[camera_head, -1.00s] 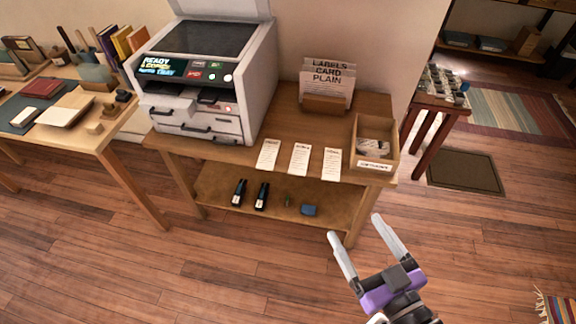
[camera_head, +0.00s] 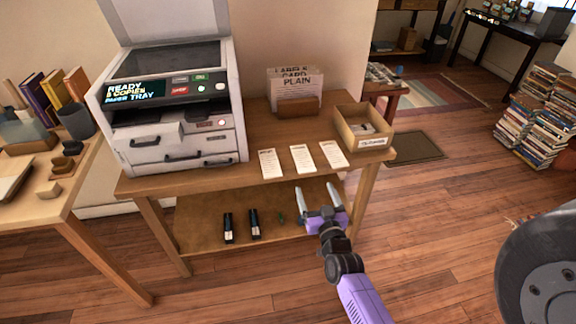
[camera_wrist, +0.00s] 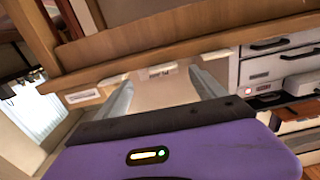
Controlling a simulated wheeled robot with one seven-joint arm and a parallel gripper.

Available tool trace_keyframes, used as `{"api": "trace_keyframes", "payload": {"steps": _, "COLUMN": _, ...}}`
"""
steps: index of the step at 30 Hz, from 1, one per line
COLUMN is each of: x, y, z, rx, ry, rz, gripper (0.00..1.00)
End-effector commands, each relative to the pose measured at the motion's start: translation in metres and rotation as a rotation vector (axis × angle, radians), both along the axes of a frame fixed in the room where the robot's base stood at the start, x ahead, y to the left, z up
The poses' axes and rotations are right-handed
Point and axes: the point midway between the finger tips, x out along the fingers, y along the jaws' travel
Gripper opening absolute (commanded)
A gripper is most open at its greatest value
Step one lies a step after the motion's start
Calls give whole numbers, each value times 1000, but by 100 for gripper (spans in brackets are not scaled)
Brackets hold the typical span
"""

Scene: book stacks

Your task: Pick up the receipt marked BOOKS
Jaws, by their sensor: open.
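Three white receipts lie side by side near the front edge of the wooden table: a left receipt (camera_head: 271,163), a middle receipt (camera_head: 303,158) and a right receipt (camera_head: 333,154). Their print is too small to read, so I cannot tell which one is marked BOOKS. My gripper (camera_head: 317,192) is open and empty, in front of the table's front edge and below the receipts in the head view. In the wrist view, its two fingers (camera_wrist: 162,88) point toward the table edge, with nothing between them.
A printer (camera_head: 172,105) stands on the table's left side. A card holder (camera_head: 297,93) is at the back, and an open wooden box (camera_head: 346,119) is at the right. The lower shelf (camera_head: 195,231) holds dark bottles. A book-laden table stands left; stacked books (camera_head: 535,115) stand right.

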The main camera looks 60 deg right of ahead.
Motion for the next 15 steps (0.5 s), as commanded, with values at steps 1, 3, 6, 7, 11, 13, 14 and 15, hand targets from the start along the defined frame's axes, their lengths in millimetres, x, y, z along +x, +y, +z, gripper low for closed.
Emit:
{"api": "trace_keyframes", "payload": {"steps": 1, "x": -1, "y": 0, "z": -3, "rx": -1, "ry": 8, "rz": -2, "gripper": 80}}
{"api": "trace_keyframes", "payload": {"steps": 3, "x": 1, "y": -2, "z": -1, "rx": -12, "ry": 15, "rz": -2, "gripper": 80}}
{"api": "trace_keyframes", "payload": {"steps": 6, "x": 6, "y": -7, "z": -1, "rx": -16, "ry": 18, "rz": -2, "gripper": 80}}
{"api": "trace_keyframes", "payload": {"steps": 7, "x": 8, "y": -10, "z": -1, "rx": -16, "ry": 18, "rz": -1, "gripper": 80}}
{"api": "trace_keyframes", "payload": {"steps": 11, "x": 17, "y": -20, "z": -1, "rx": -15, "ry": 19, "rz": -1, "gripper": 80}}
{"api": "trace_keyframes", "payload": {"steps": 13, "x": 22, "y": -24, "z": 1, "rx": -16, "ry": 17, "rz": -2, "gripper": 80}}
{"api": "trace_keyframes", "payload": {"steps": 14, "x": 24, "y": -27, "z": 2, "rx": -16, "ry": 17, "rz": -2, "gripper": 80}}
{"api": "trace_keyframes", "payload": {"steps": 15, "x": 28, "y": -31, "z": 3, "rx": -16, "ry": 17, "rz": -2, "gripper": 80}}
